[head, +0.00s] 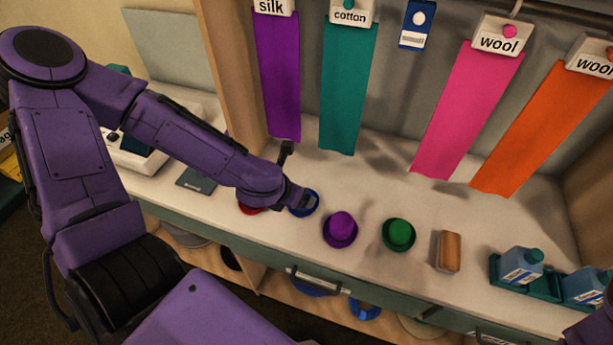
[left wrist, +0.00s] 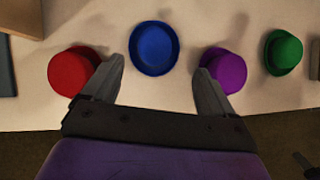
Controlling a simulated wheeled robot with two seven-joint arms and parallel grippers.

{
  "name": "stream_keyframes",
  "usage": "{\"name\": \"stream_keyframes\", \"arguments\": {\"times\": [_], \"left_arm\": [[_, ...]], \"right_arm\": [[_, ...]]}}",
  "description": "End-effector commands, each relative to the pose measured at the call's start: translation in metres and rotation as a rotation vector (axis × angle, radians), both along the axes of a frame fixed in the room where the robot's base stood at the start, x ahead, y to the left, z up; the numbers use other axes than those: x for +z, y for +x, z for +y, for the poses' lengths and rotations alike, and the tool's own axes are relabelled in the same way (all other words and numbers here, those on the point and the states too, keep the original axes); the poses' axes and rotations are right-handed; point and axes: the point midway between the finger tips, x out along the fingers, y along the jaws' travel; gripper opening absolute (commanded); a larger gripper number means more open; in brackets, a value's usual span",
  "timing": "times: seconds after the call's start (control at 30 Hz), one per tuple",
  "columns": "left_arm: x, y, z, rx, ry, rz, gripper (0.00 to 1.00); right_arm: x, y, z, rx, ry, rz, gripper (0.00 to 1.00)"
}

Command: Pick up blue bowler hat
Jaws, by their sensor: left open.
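The blue bowler hat (left wrist: 154,48) sits on the pale counter in the left wrist view, just beyond and between my left gripper's fingers. In the head view only part of the blue bowler hat (head: 314,204) shows, the rest hidden behind my left gripper (head: 300,199). My left gripper (left wrist: 160,90) is open and empty, its fingers apart and pointing toward the hat. I cannot see contact with the hat. At the far right of the head view a purple part of my body shows, but my right gripper is out of view.
A red hat (left wrist: 74,72) and a purple hat (left wrist: 226,69) flank the blue one, close to the fingertips. A green hat (head: 399,234), brown block (head: 449,251) and blue bottles (head: 522,266) stand farther right. Fabric strips hang above the counter (head: 290,235).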

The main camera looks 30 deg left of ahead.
Motion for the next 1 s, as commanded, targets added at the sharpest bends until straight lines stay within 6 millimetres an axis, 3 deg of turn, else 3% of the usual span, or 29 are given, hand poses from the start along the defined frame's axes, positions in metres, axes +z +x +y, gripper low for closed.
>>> {"name": "stream_keyframes", "arguments": {"times": [0.03,0.13,0.27,0.5,0.77,0.8,0.97,1.0], "left_arm": [[-0.017,0.005,0.002,0.001,0.003,-0.001,0.87],[-0.024,0.012,0.001,-0.001,0.003,0.001,0.87],[-0.030,0.019,0.001,-0.005,0.003,0.003,0.87],[-0.063,0.037,0.006,-0.005,0.005,0.003,0.87],[-0.067,0.042,0.006,-0.005,0.001,-0.001,0.87],[-0.067,0.042,0.006,-0.005,0.001,-0.001,0.83],[-0.067,0.042,0.006,-0.006,0.002,-0.001,0.31],[-0.067,0.042,0.006,-0.006,0.002,0.000,0.29]], "right_arm": [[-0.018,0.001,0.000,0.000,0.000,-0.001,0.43],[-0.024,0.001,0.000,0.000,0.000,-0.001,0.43],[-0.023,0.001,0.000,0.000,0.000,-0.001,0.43],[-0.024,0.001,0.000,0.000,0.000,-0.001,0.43],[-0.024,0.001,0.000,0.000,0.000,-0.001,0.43],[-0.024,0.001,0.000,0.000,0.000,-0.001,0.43],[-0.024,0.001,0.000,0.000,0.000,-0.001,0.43],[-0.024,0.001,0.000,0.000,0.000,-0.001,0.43]]}}
